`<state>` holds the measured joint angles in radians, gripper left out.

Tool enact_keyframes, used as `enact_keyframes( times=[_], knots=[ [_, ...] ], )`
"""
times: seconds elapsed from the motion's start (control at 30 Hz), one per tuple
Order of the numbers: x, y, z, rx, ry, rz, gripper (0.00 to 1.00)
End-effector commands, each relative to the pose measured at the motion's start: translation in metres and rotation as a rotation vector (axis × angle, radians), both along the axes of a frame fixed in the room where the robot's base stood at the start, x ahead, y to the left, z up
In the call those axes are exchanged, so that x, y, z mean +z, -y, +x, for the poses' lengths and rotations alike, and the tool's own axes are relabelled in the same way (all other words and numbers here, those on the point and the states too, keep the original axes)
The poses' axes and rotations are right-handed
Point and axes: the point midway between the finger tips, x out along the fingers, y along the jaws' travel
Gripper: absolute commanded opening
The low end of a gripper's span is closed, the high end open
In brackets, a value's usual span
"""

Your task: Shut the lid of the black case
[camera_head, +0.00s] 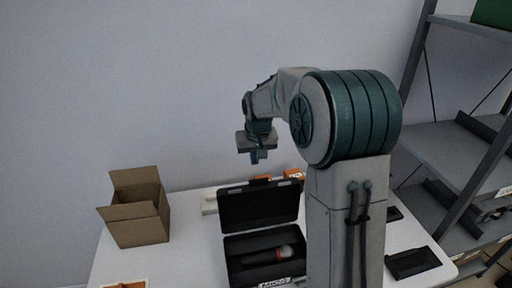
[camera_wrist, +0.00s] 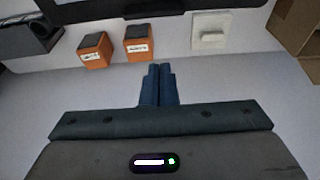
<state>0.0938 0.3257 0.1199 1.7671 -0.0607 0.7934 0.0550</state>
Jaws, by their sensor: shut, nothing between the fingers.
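The black case (camera_head: 228,245) lies open on the white table in the head view. Its lid (camera_head: 258,207) stands up at the back, leaning slightly. A dark edge at the top of the wrist view may be part of the case; I cannot tell.
An open cardboard box (camera_head: 140,222) stands left of the case. Two orange-and-black blocks (camera_wrist: 96,50) (camera_wrist: 138,44) and a white switch-like piece (camera_wrist: 210,32) lie behind the lid. A black tray (camera_head: 412,263) is at the right. Grey shelving (camera_head: 450,150) stands farther right.

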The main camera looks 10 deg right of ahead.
Motion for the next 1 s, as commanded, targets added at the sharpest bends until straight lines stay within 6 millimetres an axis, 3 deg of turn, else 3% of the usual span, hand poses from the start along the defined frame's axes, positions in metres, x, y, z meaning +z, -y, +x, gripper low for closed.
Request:
enact_keyframes(
  times=[0.13, 0.43, 1.0],
  knots=[
    [-0.032, 0.0, 0.007, -0.001, -0.006, 0.001, 0.0],
    [-0.024, 0.0, -0.028, -0.001, 0.0, 0.0, 0.0],
    [-0.025, 0.0, -0.033, -0.001, 0.005, 0.0, 0.0]
  ],
)
